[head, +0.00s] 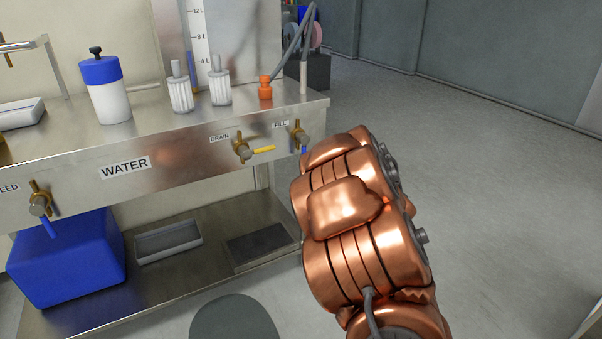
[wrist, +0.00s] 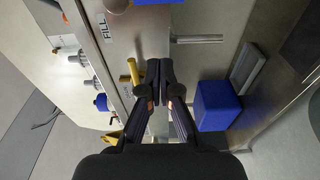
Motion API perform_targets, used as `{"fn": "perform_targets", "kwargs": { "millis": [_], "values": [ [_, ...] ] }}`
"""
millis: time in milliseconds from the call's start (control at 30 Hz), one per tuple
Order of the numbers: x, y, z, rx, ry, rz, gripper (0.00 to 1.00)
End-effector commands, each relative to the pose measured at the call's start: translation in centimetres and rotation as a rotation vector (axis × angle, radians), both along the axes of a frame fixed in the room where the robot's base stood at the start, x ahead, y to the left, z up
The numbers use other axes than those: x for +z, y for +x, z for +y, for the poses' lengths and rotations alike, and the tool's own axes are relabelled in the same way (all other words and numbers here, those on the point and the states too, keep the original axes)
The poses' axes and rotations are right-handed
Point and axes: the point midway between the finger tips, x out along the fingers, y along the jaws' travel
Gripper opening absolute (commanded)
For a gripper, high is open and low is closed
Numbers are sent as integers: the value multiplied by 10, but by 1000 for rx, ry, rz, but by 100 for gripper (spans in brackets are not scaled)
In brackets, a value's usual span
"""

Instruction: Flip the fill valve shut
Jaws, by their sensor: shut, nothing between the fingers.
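The fill valve (head: 298,134) is on the bench's front panel, just right of the FILL label (head: 280,125). Its blue lever (head: 303,149) hangs down, partly hidden by my copper arm. In the wrist view the fill valve (wrist: 117,4) is at the top edge by its label, and its blue lever (wrist: 152,2) is cut off by the frame. My gripper (wrist: 159,64) shows only in the wrist view. It is shut and empty, in front of the panel and apart from the blue lever. My arm hides it in the head view.
The drain valve (head: 242,148) has a yellow lever (head: 263,150) pointing right; this lever (wrist: 132,71) is close beside my fingers in the wrist view. The feed valve (head: 39,203) is far left. A blue box (head: 66,258) stands on the lower shelf.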

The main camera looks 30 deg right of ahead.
Motion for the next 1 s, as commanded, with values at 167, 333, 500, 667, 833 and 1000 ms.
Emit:
{"fn": "perform_targets", "kwargs": {
  "millis": [167, 333, 500, 667, 833, 1000],
  "values": [
    [-7, 3, 2, 20, -6, -16, 0],
    [-7, 22, 4, 22, -5, -17, 0],
    [-7, 49, 5, 20, -6, -18, 0],
    [-6, 73, 7, 20, -7, -18, 0],
    [-7, 93, 8, 20, -5, -17, 0],
    [-6, 95, -6, 15, -7, -17, 0]
  ]
}}
